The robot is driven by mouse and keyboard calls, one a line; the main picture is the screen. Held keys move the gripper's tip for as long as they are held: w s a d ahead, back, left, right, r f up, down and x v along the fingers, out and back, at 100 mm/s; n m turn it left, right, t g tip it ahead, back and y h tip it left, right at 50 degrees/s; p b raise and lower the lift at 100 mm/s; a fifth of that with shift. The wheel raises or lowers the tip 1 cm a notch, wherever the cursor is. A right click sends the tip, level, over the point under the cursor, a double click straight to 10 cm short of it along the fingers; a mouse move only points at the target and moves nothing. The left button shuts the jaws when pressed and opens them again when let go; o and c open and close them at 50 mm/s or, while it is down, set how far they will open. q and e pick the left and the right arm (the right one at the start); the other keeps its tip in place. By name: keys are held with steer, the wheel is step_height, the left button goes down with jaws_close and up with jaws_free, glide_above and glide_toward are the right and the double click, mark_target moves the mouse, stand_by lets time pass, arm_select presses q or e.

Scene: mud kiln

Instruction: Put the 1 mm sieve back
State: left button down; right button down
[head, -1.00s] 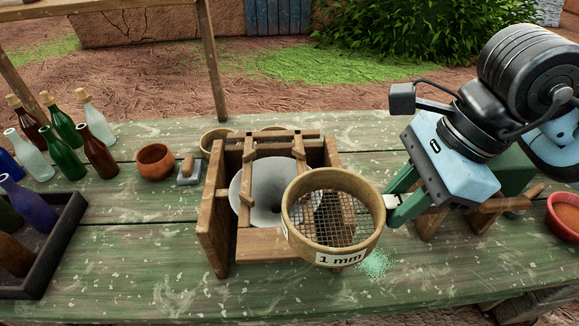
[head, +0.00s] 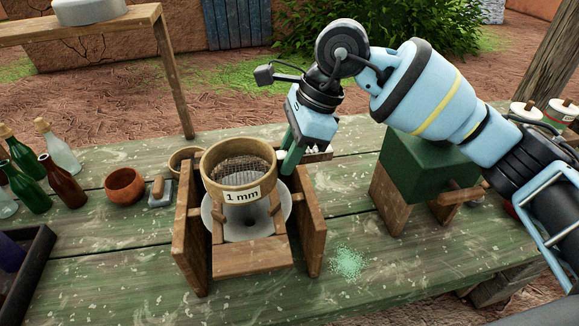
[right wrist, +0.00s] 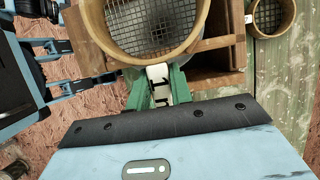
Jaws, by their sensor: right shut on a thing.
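The 1 mm sieve (head: 239,190) is a round tan sieve with a wire mesh and a white "1 mm" label. My right gripper (head: 286,168) is shut on its rim at the right side in the head view. In the right wrist view, the green fingers (right wrist: 158,88) close on the sieve (right wrist: 195,50) at a white label. The sieve is over the wooden frame (head: 310,225), above a grey metal funnel (head: 283,222). I cannot tell whether it touches the frame. Another round sieve (right wrist: 271,15) lies beside the frame. My left gripper is not in view.
Left of the frame are a clay bowl (head: 125,187), a small wooden-handled tool (head: 159,192) and several bottles (head: 62,180). A green block on a wooden stand (head: 428,172) is to the right. Pale green grains (head: 347,262) lie on the table, whose front right is clear.

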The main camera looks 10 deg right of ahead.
steer(key=shift+f, duration=0.1)
steer(key=shift+f+p, duration=0.3)
steer(key=shift+f, duration=1.3)
steer(key=shift+f, duration=0.1)
steer(key=shift+f, duration=0.25)
steer(key=c, duration=1.3)
jaws_free()
steer(key=shift+o, duration=0.2)
